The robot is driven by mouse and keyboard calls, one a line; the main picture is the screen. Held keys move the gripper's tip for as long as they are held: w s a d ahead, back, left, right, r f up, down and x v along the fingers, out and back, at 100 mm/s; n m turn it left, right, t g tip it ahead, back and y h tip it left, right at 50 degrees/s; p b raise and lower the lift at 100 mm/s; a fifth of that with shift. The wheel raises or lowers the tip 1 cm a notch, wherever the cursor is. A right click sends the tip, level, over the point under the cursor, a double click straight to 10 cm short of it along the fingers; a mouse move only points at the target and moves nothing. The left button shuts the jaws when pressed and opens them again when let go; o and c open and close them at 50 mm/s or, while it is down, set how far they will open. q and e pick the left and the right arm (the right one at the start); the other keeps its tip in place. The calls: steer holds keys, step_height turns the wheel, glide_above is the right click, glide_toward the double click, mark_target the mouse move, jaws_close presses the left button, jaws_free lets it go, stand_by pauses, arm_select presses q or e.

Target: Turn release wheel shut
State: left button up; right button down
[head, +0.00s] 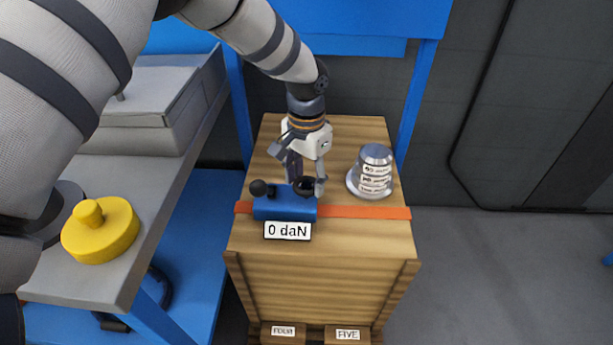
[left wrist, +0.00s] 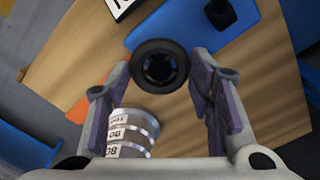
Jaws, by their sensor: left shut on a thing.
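A blue tensioner block (head: 285,205) sits on an orange strap (head: 365,212) across the top of a wooden crate (head: 330,232). A plate on its front reads "0 daN". The release wheel, a dark ring (head: 305,187), is at the block's right end; in the left wrist view the black wheel (left wrist: 160,66) shows between my fingertips. My left gripper (head: 306,182) comes down from above and is shut on the wheel; it also shows in the left wrist view (left wrist: 161,72). A black ball knob (head: 259,188) stands at the block's left end. My right gripper is not in view.
A silver flanged shell (head: 374,172) with labels stands on the crate, right of my gripper. A grey bench (head: 120,260) with a yellow knobbed piece (head: 100,230) is at left. Blue frame posts (head: 415,105) rise behind the crate. Floor at right is clear.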

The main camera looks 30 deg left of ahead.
arm_select(q)
steer(key=m, duration=0.5)
steer(key=shift+p, duration=0.3)
steer(key=m, duration=0.6)
steer(key=shift+s, duration=0.1)
steer(key=m, duration=0.6)
steer(key=shift+f+m, duration=0.1)
steer(key=shift+m, duration=0.2)
steer(key=m, duration=0.5)
steer(key=shift+m, duration=0.3)
steer(key=o, duration=1.2)
steer(key=shift+c, duration=0.2)
